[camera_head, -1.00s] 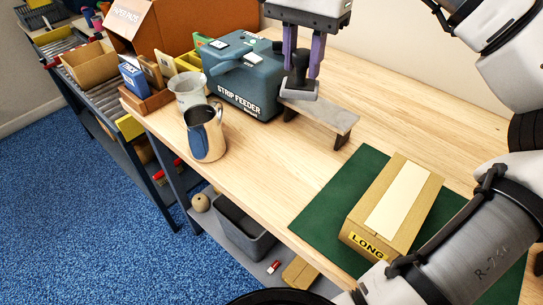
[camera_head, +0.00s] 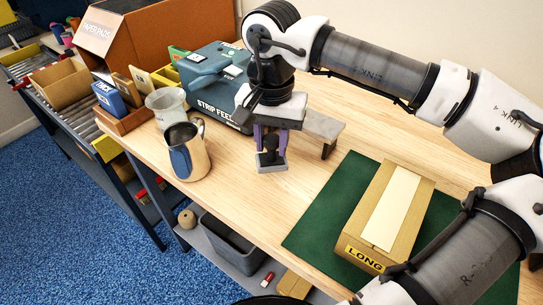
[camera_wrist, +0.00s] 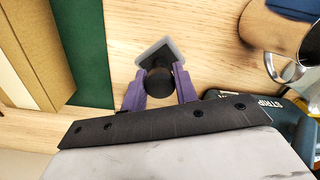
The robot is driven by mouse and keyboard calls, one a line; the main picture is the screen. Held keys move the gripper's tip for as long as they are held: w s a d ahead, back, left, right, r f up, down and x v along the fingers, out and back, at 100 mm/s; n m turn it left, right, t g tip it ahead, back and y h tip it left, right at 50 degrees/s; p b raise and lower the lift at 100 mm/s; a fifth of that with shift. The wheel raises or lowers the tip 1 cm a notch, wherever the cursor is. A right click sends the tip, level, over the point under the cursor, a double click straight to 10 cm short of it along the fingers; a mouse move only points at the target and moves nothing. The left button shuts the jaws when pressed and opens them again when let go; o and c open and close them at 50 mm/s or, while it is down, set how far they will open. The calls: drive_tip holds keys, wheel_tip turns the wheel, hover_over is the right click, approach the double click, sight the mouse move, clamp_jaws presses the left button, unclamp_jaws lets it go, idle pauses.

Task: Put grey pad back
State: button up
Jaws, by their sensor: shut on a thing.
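The grey pad (camera_head: 272,167) is a small grey block with a dark round knob on top. My gripper (camera_head: 271,150) has its two purple fingers shut on the knob, pad side down, over the bare wood between the pitcher and the low grey stand (camera_head: 325,125). I cannot tell whether the pad touches the table. In the wrist view the pad (camera_wrist: 155,50) shows beyond the knob, between the fingers of my gripper (camera_wrist: 160,88). The stand's left end is hidden behind my gripper; nothing shows on its visible top.
A metal pitcher (camera_head: 187,155) stands left of the pad. Behind are a pale cup (camera_head: 165,105) and the strip feeder (camera_head: 212,80). A long carton (camera_head: 385,220) lies on a green mat (camera_head: 318,215) at right. Bare wood lies in front of the pad.

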sight(272, 158)
drive_tip(key=shift+f, duration=2.55)
drive_tip(key=shift+f, duration=0.2)
drive_tip(key=o, duration=0.9)
drive_tip(key=shift+r, duration=0.15)
drive_tip(key=shift+r+p, duration=0.2)
drive_tip(key=shift+p, duration=0.1)
wheel_tip(272, 158, up, 12)
drive_tip(key=shift+f+b, duration=0.1)
drive_tip(key=shift+b, duration=0.8)
